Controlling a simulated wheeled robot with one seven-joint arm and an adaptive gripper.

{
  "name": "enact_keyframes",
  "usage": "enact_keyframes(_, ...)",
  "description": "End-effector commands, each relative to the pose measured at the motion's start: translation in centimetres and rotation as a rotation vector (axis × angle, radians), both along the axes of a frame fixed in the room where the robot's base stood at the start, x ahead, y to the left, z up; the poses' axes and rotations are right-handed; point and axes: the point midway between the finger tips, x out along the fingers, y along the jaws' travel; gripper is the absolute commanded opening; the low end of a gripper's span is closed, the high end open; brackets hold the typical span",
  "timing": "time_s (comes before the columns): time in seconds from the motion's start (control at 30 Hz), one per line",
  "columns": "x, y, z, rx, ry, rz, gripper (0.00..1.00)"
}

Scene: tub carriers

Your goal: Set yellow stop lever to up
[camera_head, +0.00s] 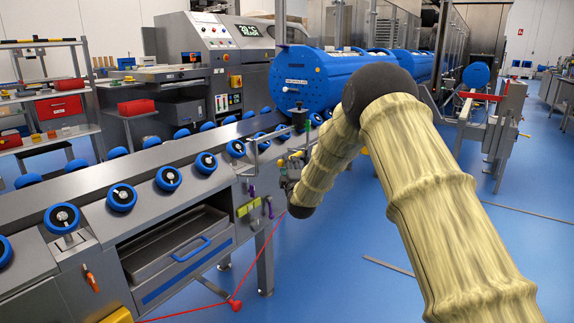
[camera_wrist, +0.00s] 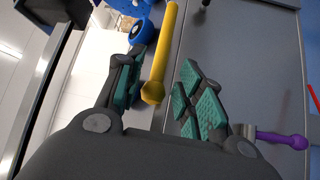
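The yellow stop lever (camera_wrist: 164,50) is a yellow rod with a thicker knob end, and it shows in the wrist view between my fingers. My gripper (camera_wrist: 160,72) is open around it, with a green-padded finger on each side. A gap shows between the rod and both pads, so it is not gripped. I cannot tell from this angle whether the lever is up or down. In the head view my gripper (camera_head: 291,168) is beside the conveyor's side panel, and the lever cannot be made out clearly there.
A purple lever (camera_wrist: 283,139) sticks out right of my gripper in the wrist view. The conveyor (camera_head: 150,160) carries blue rollers (camera_head: 168,178). A red cord (camera_head: 268,243) runs below it. Blue tubs (camera_head: 305,80) stand behind. The blue floor (camera_head: 345,290) at right is mostly clear.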

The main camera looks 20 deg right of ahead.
Motion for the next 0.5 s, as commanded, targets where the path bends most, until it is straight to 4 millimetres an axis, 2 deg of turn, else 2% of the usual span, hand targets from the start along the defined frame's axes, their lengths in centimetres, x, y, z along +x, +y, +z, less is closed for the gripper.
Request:
enact_keyframes(0.2,3.0,-0.4,0.2,0.002,-0.001,-0.001,0.37)
enact_keyframes(0.5,4.7,-0.6,0.6,0.001,0.000,0.000,0.37)
